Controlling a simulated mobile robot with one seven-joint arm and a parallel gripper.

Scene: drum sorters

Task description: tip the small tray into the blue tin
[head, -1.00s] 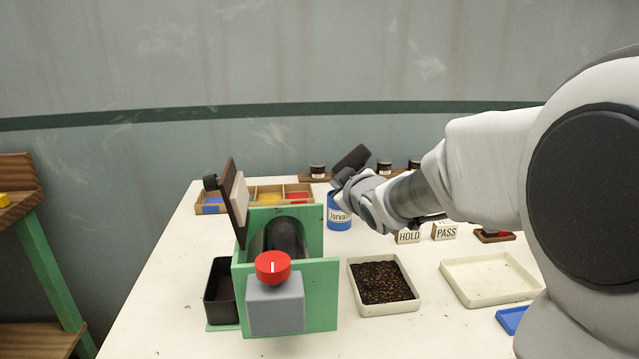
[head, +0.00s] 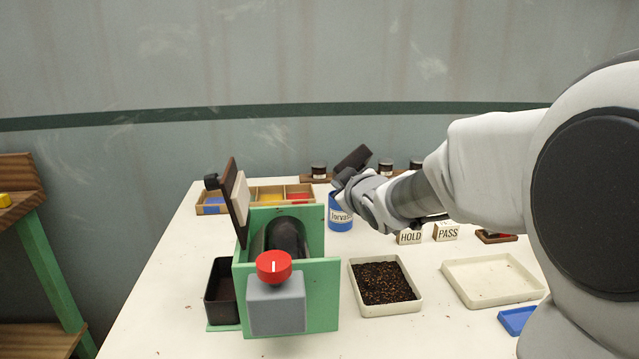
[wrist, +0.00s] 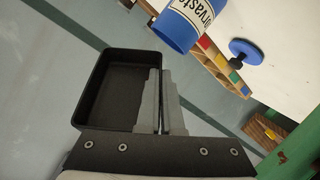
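My gripper (head: 346,178) is shut on the side wall of the small black tray (head: 352,158) and holds it up, steeply tilted, above the blue tin. In the wrist view the grey fingers (wrist: 161,102) close on the wall of the tray (wrist: 118,88), whose inside looks bare and dark. The blue tin (head: 340,216) stands upright on the table with a white label; my gripper partly covers its top. The tin (wrist: 182,25) also shows at the top of the wrist view, apart from the tray. Its mouth is not clearly visible.
A green drum sorter (head: 320,295) with a red knob (head: 273,267) stands front left. A tray of dark grains (head: 418,304), an empty white tray (head: 450,274) and HOLD and PASS signs (head: 447,232) are to the right.

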